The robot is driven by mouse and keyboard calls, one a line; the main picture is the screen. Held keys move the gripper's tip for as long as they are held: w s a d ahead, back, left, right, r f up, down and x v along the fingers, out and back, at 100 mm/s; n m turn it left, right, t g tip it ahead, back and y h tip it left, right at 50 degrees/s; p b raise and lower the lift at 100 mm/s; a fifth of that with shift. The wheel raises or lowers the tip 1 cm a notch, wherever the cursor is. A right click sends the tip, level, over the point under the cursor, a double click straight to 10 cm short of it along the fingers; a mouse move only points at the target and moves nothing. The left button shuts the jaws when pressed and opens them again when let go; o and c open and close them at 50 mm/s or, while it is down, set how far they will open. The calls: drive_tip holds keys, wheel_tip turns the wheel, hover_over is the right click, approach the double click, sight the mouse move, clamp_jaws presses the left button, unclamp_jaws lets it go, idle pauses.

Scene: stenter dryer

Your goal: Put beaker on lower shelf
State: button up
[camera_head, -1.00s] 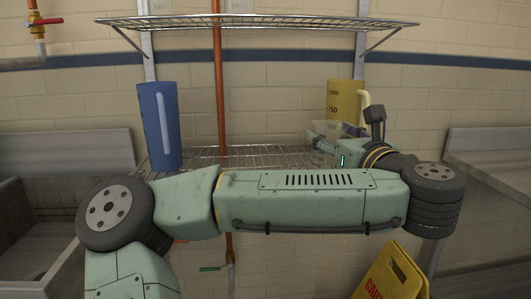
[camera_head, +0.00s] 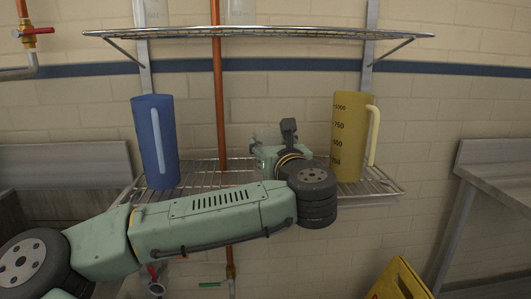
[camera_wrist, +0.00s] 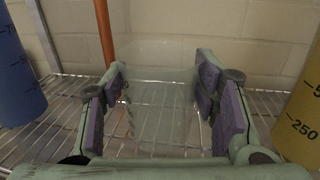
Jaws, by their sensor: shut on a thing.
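A clear, faint beaker (camera_wrist: 155,100) is between the purple pads of my gripper (camera_wrist: 160,95) in the wrist view. The gripper is shut on it, and wire bars show through its glass. In the head view my gripper (camera_head: 268,152) is over the lower wire shelf (camera_head: 205,172), between the two jugs. My own wrist hides most of the fingers and the beaker there. I cannot tell whether the beaker's base touches the shelf.
A blue jug (camera_head: 155,142) stands on the lower shelf's left and a yellow jug (camera_head: 346,137) on its right. An orange pipe (camera_head: 217,90) runs vertically behind.

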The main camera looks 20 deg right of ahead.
drive_tip(key=shift+w+a+f, duration=0.1)
drive_tip(key=shift+w+a, duration=0.3)
drive_tip(key=shift+w, duration=0.15)
drive_tip(key=shift+f+p, duration=0.3)
drive_tip(key=shift+f, duration=1.45)
drive_tip(key=shift+f, duration=0.1)
drive_tip(key=shift+f, duration=0.15)
drive_tip(key=o, duration=1.2)
drive_tip(key=shift+r, duration=0.4)
drive_tip(key=s+b, duration=0.1)
drive_tip(key=s, duration=0.3)
drive_tip(key=s+a, duration=0.1)
drive_tip(key=s, duration=0.3)
drive_tip(key=s+b, duration=0.1)
drive_tip(key=s, duration=0.3)
drive_tip(key=shift+a+f+b, duration=0.15)
drive_tip(key=shift+a+b, duration=0.1)
drive_tip(key=shift+b, duration=0.1)
